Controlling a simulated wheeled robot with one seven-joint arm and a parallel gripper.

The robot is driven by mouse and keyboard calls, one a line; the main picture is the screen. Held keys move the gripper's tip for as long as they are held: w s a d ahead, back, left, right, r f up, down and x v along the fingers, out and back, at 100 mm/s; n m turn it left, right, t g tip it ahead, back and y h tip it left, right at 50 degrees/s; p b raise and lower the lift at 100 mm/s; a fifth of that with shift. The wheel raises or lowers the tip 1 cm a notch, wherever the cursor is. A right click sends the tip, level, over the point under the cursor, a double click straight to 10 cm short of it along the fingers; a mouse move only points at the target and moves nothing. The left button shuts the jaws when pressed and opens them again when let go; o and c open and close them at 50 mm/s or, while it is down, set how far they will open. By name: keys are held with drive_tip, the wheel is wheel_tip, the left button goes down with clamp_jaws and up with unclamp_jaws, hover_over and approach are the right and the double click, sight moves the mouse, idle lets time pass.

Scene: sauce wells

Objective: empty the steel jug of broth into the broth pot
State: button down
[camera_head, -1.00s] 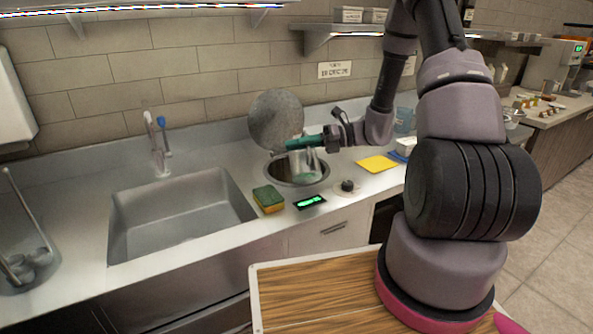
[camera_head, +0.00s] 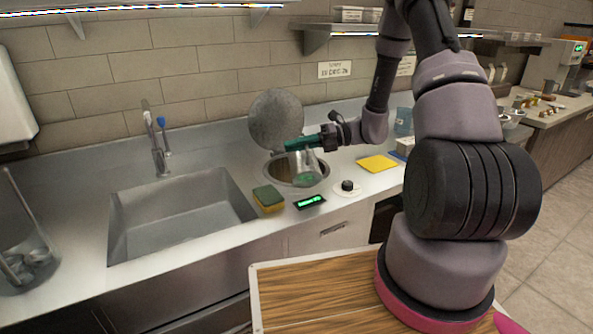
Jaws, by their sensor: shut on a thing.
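The steel jug (camera_head: 309,164) is small and partly hidden under my green-fingered gripper (camera_head: 305,143). My gripper is shut on the jug and holds it over the right part of the broth pot (camera_head: 277,175), a round steel well sunk in the counter. The jug looks tilted, its body reflecting green. I cannot make out any broth stream or the level in the pot. A round grey lid (camera_head: 276,118) stands upright behind the pot.
A green and yellow sponge (camera_head: 268,199), a lit green display (camera_head: 310,202) and a black knob (camera_head: 347,186) line the counter's front. A yellow cloth (camera_head: 377,163) lies right. The sink (camera_head: 180,215) is at left.

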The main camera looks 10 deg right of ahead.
drive_tip(key=shift+w+m, duration=0.4)
drive_tip(key=shift+w, duration=0.1)
drive_tip(key=shift+w+m+g, duration=0.4)
drive_tip(key=shift+w+m, duration=0.3)
drive_tip(key=shift+w, duration=0.9)
drive_tip(key=shift+w+r+m+g, duration=0.15)
drive_tip(key=shift+w+r+m, duration=0.15)
drive_tip(key=shift+w+m, duration=0.3)
drive_tip(key=shift+w+r+m+g, duration=0.1)
drive_tip(key=shift+w+r+m, duration=0.25)
drive_tip(key=shift+w, duration=0.35)
drive_tip(key=shift+w+r+m+g, duration=0.15)
drive_tip(key=shift+w+r+m, duration=0.05)
drive_tip(key=shift+w+m, duration=0.4)
drive_tip(key=w, duration=0.1)
drive_tip(key=w+m, duration=0.1)
drive_tip(key=shift+w+r+m+g, duration=0.25)
drive_tip(key=shift+w+m+g, duration=0.05)
drive_tip(key=shift+w+m, duration=0.1)
